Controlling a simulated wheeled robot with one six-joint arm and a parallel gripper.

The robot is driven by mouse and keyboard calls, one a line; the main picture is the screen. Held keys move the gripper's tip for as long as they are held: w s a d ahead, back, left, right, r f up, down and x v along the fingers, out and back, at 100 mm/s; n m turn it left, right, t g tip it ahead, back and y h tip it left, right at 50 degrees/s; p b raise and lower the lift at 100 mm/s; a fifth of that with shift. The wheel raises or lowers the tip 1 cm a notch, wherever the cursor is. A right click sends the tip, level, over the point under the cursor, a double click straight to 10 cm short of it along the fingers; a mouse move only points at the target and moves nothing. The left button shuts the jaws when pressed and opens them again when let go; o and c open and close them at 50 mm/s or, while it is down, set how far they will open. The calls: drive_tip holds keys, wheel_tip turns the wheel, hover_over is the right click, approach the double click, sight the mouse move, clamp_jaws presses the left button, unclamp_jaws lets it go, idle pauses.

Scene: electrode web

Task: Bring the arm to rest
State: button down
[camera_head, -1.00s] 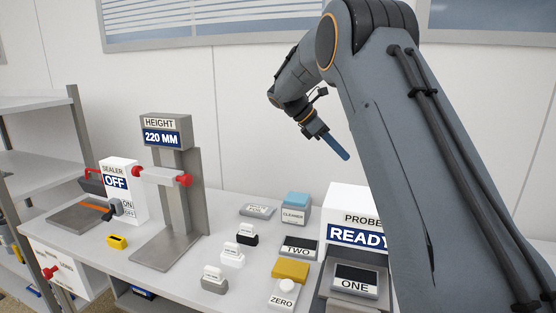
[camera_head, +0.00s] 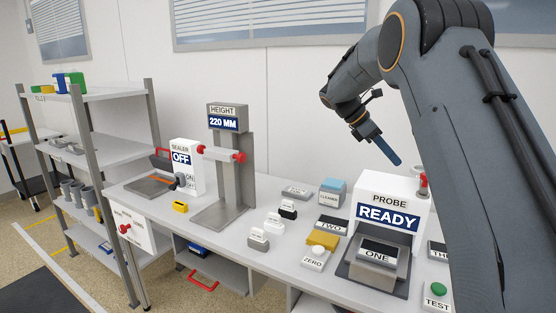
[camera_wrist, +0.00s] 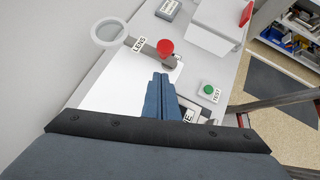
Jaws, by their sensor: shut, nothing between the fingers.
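My arm reaches in from the right in the head view, folded at a high elbow. My gripper (camera_head: 391,156) hangs in the air above the back of the bench, pointing down and to the right, just above the probe unit. Its blue fingers are together and hold nothing. In the wrist view the shut fingers (camera_wrist: 160,82) are over the white top of the probe unit (camera_wrist: 110,80), below a red knob (camera_wrist: 165,47). In the head view the probe unit (camera_head: 363,185) shows READY, with a block marked ONE (camera_head: 377,253) in its front.
The white bench (camera_head: 265,257) carries a height gauge (camera_head: 229,160) reading 220 MM, a sealer (camera_head: 187,165) reading OFF, and a green TEST button (camera_head: 438,289). A ring lens (camera_wrist: 110,32) is near the probe in the wrist view. A shelf rack (camera_head: 105,150) stands left.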

drive_tip(key=s+a+f+m+t+y, duration=0.1)
drive_tip(key=s+a+f+m+y, duration=0.2)
drive_tip(key=s, duration=0.8)
drive_tip(key=s+a+f+m+y, duration=0.3)
drive_tip(key=s+a+f+m, duration=0.3)
drive_tip(key=s, duration=0.6)
drive_tip(key=s+a+f+m+t+y, duration=0.1)
drive_tip(key=s+a+f+m+y, duration=0.1)
drive_tip(key=s+a+f+m, duration=0.3)
drive_tip(key=s+f+m, duration=0.2)
drive_tip(key=s+f, duration=0.2)
drive_tip(key=s, duration=0.2)
drive_tip(key=shift+s+f+t+y, duration=0.3)
drive_tip(key=shift+s+f+y, duration=0.1)
